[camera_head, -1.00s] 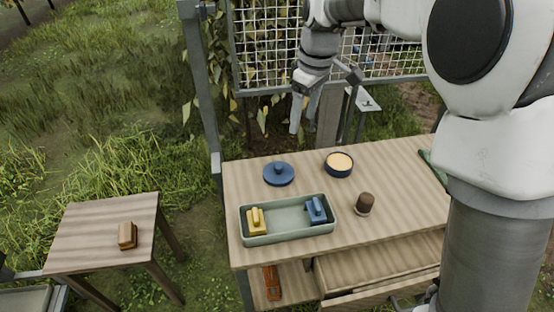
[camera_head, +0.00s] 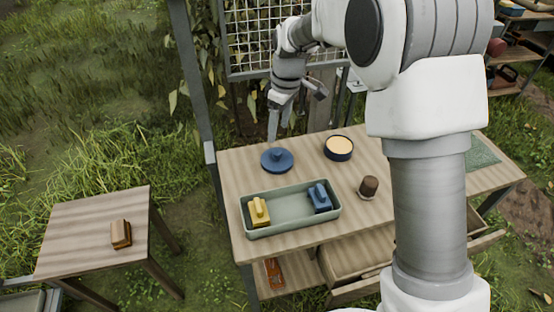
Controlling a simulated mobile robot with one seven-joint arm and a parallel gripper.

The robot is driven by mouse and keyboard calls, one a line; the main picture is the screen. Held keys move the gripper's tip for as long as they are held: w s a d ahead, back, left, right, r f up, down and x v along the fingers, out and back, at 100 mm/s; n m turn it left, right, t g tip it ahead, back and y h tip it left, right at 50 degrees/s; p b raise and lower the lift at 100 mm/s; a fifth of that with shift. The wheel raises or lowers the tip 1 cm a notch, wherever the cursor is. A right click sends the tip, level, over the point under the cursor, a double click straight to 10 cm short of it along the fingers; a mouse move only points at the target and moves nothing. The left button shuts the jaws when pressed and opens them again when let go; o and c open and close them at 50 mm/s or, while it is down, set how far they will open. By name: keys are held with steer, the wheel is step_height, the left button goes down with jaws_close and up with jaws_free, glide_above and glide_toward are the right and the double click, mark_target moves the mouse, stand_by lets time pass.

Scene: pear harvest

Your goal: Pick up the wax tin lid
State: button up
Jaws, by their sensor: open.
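The wax tin lid (camera_head: 277,161) is a round blue disc with a knob on top, lying flat near the back left of the wooden bench (camera_head: 232,178). The open wax tin (camera_head: 338,148), dark blue with pale wax inside, stands to its right, apart from it. My gripper (camera_head: 280,125) is open and points downward at the bench's back edge, close above and behind the lid. Nothing shows between its fingers. Its exact height over the lid is hard to tell.
A green tray (camera_head: 292,211) with a yellow block (camera_head: 259,212) and a blue block (camera_head: 319,197) sits in front of the lid. A brown-topped object (camera_head: 368,187) stands right of the tray. A wire mesh panel (camera_head: 250,40) rises behind the bench.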

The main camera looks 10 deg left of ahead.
mark_target(277, 152)
step_height(277, 152, down, 3)
steer(key=shift+a, duration=0.15)
steer(key=shift+f+b, duration=0.45)
steer(key=shift+f, duration=2.2)
jaws_close()
